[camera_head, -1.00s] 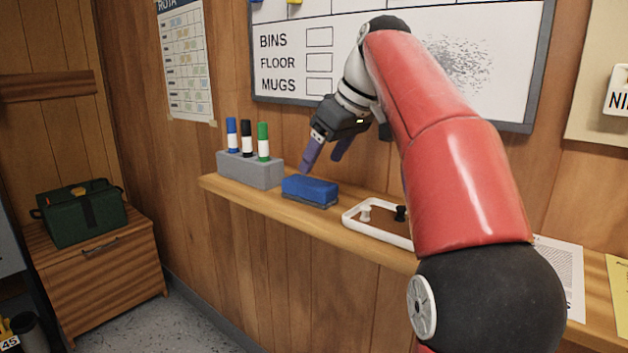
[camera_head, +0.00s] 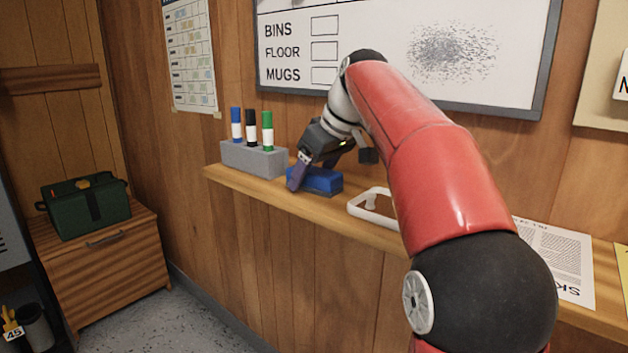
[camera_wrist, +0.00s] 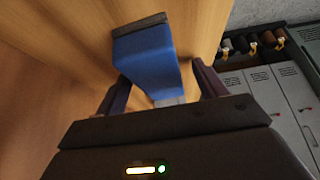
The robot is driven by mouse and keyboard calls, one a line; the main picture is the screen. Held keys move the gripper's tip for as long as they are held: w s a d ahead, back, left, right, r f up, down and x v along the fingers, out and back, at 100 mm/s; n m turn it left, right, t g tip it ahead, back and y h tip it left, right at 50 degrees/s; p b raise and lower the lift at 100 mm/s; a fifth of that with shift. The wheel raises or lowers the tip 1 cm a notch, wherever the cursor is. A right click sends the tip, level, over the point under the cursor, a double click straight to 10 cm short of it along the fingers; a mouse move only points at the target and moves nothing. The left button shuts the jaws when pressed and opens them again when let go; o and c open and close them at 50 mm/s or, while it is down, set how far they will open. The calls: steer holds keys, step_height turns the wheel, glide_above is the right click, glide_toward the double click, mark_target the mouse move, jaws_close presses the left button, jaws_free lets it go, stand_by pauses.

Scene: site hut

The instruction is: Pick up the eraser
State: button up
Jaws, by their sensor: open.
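The eraser (camera_head: 322,181) is a blue block with a dark pad, lying on the wooden ledge (camera_head: 240,191). In the wrist view the eraser (camera_wrist: 147,60) sits between the two purple fingers, its near end reaching in toward the palm. My gripper (camera_head: 304,178) is open and down at ledge height around the eraser. In the head view one finger shows at the eraser's left end; the other finger is mostly hidden. In the wrist view my gripper (camera_wrist: 160,88) has a finger on each side of the eraser, and I cannot tell whether either touches it.
A grey holder (camera_head: 254,159) with blue, black and green markers stands just left of the eraser. The whiteboard (camera_head: 430,50) hangs on the wall above. A printed sheet (camera_head: 556,258) lies farther right.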

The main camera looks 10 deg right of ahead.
mark_target(314, 170)
steer(key=shift+f, duration=0.25)
stand_by(0.4)
steer(key=c, duration=1.1)
steer(key=shift+r, duration=0.1)
step_height(314, 170, up, 9)
steer(key=shift+w+r+p, duration=0.1)
steer(key=shift+p, duration=0.7)
steer(key=shift+r, duration=0.55)
